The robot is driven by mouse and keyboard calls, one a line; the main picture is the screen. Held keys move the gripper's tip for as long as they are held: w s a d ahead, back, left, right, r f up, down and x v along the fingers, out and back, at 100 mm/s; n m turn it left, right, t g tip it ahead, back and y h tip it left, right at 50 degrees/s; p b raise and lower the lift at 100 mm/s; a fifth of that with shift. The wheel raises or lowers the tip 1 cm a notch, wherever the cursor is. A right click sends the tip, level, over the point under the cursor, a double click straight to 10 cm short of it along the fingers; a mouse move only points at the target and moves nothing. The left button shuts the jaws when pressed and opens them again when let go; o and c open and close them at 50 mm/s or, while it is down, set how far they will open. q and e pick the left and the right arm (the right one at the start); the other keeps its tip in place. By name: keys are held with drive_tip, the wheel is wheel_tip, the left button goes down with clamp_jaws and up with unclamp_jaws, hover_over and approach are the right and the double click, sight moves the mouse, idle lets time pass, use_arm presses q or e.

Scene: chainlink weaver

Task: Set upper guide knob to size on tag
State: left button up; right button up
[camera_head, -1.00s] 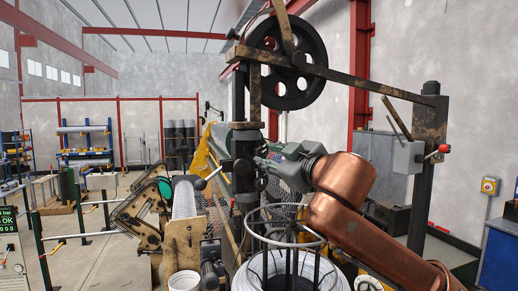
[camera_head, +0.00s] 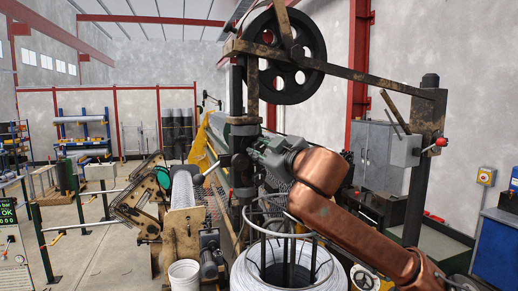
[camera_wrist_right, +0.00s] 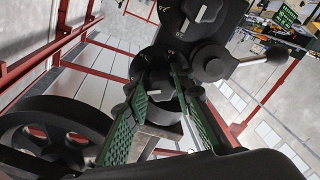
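My right gripper (camera_head: 255,150) reaches the dark guide column from its right side. In the right wrist view its two green ribbed fingers (camera_wrist_right: 160,76) are apart, with a dark round knob (camera_wrist_right: 160,92) with a pale mark between their tips. Whether they touch the knob I cannot tell. A second dark knob (camera_wrist_right: 202,14) with a white pointer bar sits on a dark plate at the top of that view; small white size marks beside the knobs are too small to read. No size tag can be made out. My left gripper is not in view.
A large spoked wheel (camera_head: 286,52) and a slanting bar (camera_head: 375,80) are above my right arm. A wire coil (camera_head: 245,272) in a round frame stands below it. A black lever (camera_wrist_right: 262,58) juts out near the knobs. A white bucket (camera_head: 184,275) stands at front.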

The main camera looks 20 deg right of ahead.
clamp_jaws()
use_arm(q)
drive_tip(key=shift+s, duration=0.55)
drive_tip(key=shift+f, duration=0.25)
use_arm(e)
drive_tip(key=shift+a+m, duration=0.1)
drive_tip(key=shift+m, duration=0.2)
drive_tip(key=m+b, duration=0.2)
drive_tip(key=shift+f+m, duration=0.1)
drive_tip(key=shift+m, duration=0.2)
drive_tip(key=m+b, duration=0.1)
drive_tip(key=m, duration=0.1)
drive_tip(key=shift+m+b, duration=0.4)
drive_tip(key=m+b, duration=0.2)
drive_tip(key=m, duration=0.2)
drive_tip(key=shift+s+m+t, duration=0.1)
drive_tip(key=shift+m+t, duration=0.2)
use_arm(q)
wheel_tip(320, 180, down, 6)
drive_tip(key=shift+b, duration=0.3)
use_arm(e)
drive_tip(key=shift+r+m+h, duration=0.25)
drive_tip(key=shift+m+h, duration=0.05)
drive_tip(key=shift+m, duration=0.5)
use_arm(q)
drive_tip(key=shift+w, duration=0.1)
use_arm(e)
drive_tip(key=shift+r, duration=0.1)
